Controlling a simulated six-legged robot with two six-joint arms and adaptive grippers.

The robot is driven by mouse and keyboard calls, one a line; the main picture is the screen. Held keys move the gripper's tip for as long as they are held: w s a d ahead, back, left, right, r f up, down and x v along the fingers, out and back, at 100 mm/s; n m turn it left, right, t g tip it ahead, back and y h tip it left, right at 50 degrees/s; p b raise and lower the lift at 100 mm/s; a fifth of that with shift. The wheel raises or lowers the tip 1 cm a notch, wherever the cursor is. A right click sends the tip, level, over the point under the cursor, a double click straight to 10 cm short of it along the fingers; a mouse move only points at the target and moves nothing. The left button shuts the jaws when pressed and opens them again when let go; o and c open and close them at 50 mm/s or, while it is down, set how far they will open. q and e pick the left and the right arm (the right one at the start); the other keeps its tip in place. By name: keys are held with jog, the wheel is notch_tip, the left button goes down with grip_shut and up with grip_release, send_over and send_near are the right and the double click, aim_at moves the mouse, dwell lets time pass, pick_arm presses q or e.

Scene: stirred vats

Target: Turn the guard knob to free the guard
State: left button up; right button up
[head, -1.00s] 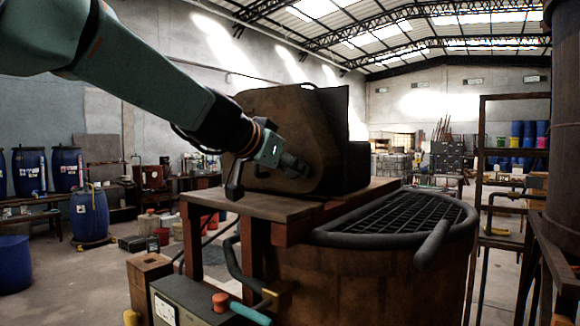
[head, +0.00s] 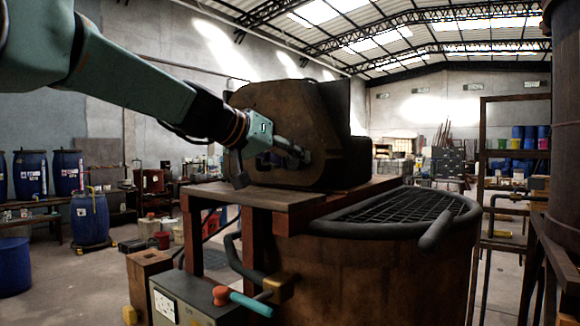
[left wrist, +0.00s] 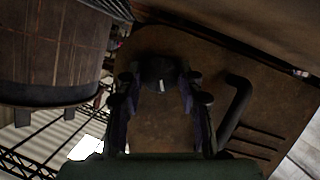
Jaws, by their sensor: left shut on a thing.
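The guard (head: 290,100) looks like a rust-brown plate on the front of a bulky housing standing on a wooden platform. My left gripper (head: 300,155) reaches in from the left to the lower middle of this plate. In the left wrist view, the guard knob (left wrist: 158,73) is a dark round piece between the two fingers of my left gripper (left wrist: 160,90), which is shut on it. In the head view the fingers mostly hide the knob. A dark bent handle (left wrist: 236,105) stands on the plate beside the gripper. My right gripper is out of view.
A wooden platform (head: 225,193) holds the housing above a large brown vat (head: 385,270) with a dark grating (head: 405,222). A control box (head: 185,305) with a teal-handled lever (head: 250,303) stands in front. Blue drums (head: 90,218) stand at the left.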

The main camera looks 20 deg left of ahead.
pick_arm(q)
jog(key=n+h+b, duration=0.2)
jog(key=n, duration=0.1)
jog(key=n+h+b, duration=0.1)
jog(key=shift+w+a+f+n+b, duration=0.1)
jog(key=shift+a+f+n+b, duration=0.05)
jog(key=shift+f+n+b, duration=0.2)
jog(key=shift+n+h+b, duration=0.7)
jog(key=shift+n+b, duration=0.4)
jog(key=shift+n, duration=0.15)
jog(key=shift+n+t+h+b, duration=0.35)
jog(key=shift+n+b, duration=0.4)
jog(key=shift+n, duration=0.25)
jog(key=o, duration=1.2)
jog(key=shift+a, duration=0.1)
